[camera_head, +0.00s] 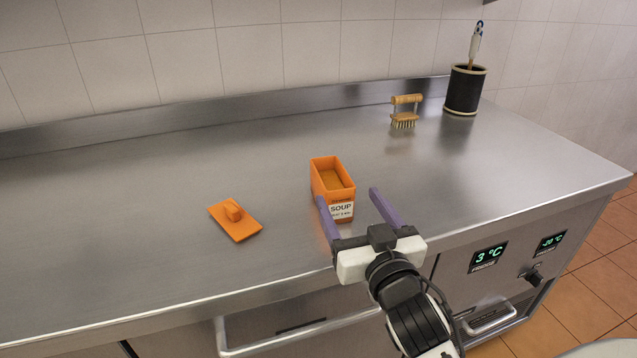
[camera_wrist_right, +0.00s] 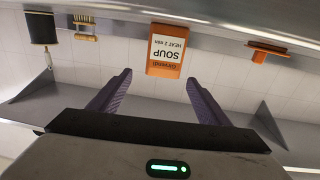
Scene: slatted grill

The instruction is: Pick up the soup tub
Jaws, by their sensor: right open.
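The soup tub (camera_head: 333,187) is an orange open-topped box with a white SOUP label, upright on the steel counter in the head view. In the right wrist view the tub (camera_wrist_right: 166,50) appears upside down, ahead of the fingers and roughly centred between them. My right gripper (camera_head: 348,198) is open with purple fingers, at the tub's near side. The left finger overlaps the tub's front left edge in the head view; I cannot tell whether it touches. The right finger is clear of the tub. My left gripper is not in view.
An orange lid (camera_head: 236,220) with a knob lies left of the tub. A wooden brush (camera_head: 405,111) and a black holder (camera_head: 465,90) with a utensil stand at the back right. The steel counter (camera_head: 130,200) is clear on the left. A tiled wall bounds the back.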

